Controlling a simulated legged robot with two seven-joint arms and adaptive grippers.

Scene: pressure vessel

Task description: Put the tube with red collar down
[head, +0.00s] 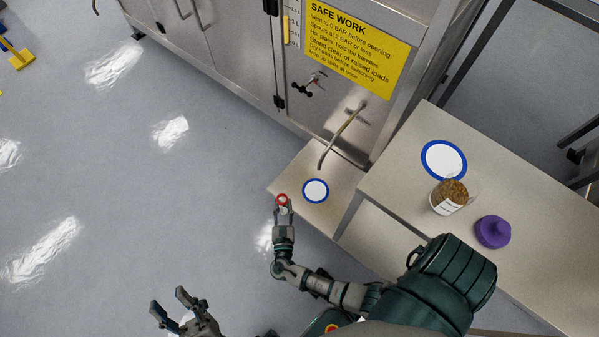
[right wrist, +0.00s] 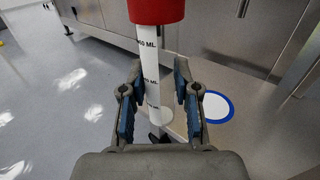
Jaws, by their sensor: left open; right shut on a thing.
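The tube with the red collar (head: 282,199) is at the end of my right arm in the head view, seen from above near the left corner of a low shelf. In the right wrist view the white, marked tube (right wrist: 150,65) stands about upright between the fingers, its red collar at the top edge. My right gripper (right wrist: 158,78) is shut on the tube. A blue-ringed white disc (head: 316,190) lies on the low shelf, right of the tube; it also shows in the right wrist view (right wrist: 216,107). My left gripper (head: 180,300) is open and empty over the floor.
A bent metal spout (head: 342,137) reaches out above the low shelf (head: 333,215). A higher bench (head: 400,195) at the right holds another blue-ringed disc (head: 444,160), a jar with brown contents (head: 448,197) and a purple lid (head: 492,231). A steel cabinet stands behind.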

